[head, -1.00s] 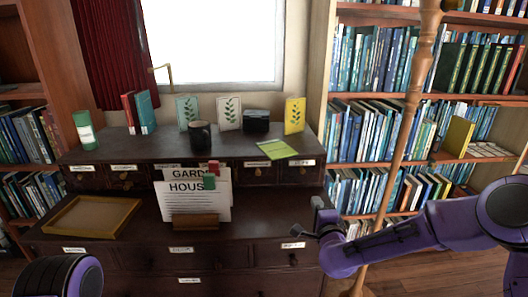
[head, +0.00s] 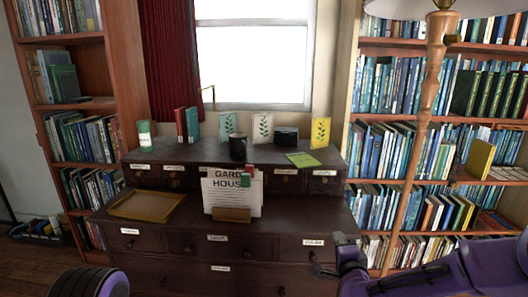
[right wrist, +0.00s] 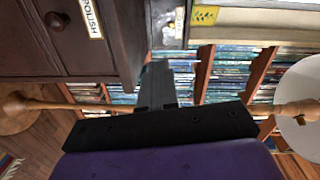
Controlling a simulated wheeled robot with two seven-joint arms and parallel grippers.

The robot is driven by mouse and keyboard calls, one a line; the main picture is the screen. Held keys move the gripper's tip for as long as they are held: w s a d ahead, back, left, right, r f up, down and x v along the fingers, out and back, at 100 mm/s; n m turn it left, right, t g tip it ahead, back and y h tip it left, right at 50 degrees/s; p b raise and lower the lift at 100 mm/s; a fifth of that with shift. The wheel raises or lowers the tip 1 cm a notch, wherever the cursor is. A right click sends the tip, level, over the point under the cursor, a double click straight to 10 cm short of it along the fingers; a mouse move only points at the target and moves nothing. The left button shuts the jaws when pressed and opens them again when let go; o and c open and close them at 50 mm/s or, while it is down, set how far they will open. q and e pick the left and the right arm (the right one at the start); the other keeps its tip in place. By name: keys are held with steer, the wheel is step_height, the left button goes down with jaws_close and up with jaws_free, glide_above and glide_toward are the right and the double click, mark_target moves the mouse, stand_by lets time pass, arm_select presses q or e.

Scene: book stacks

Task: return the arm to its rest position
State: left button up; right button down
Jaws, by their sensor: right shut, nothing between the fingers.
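My right arm, purple, comes in from the lower right in the head view. Its gripper (head: 326,256) is in front of the right end of the dark wooden desk, near the labelled drawers. In the right wrist view the dark fingers (right wrist: 156,86) are together, with nothing between them. A drawer with a "POLISH" label (right wrist: 91,18) is at the upper left of that view. Of my left arm only a rounded purple and black part (head: 90,282) shows at the bottom left; its gripper is out of view.
A lamp pole (head: 415,130) stands on the right before full bookshelves (head: 395,118). Another bookcase (head: 75,100) is at the left.

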steer(key=s+d+f+n+g+p, duration=0.3)
steer(key=s+f+n+g, duration=0.3)
steer(key=s+f, duration=1)
steer(key=s+d+f+n+g+h+p, duration=0.1)
steer(key=s+d+f+g+p, duration=0.1)
steer(key=s, duration=0.7)
steer(key=s+d+f+n+g+h+p, duration=0.1)
steer(key=s+d+f+g+p, duration=0.1)
steer(key=s, duration=0.7)
steer(key=s+d+f+n+g+p, duration=0.1)
steer(key=s+g, duration=0.3)
steer(key=s, duration=0.5)
steer(key=shift+s+d+f+n+h+p, duration=0.4)
steer(key=shift+d+n+p, duration=0.15)
steer(key=shift+d, duration=0.2)
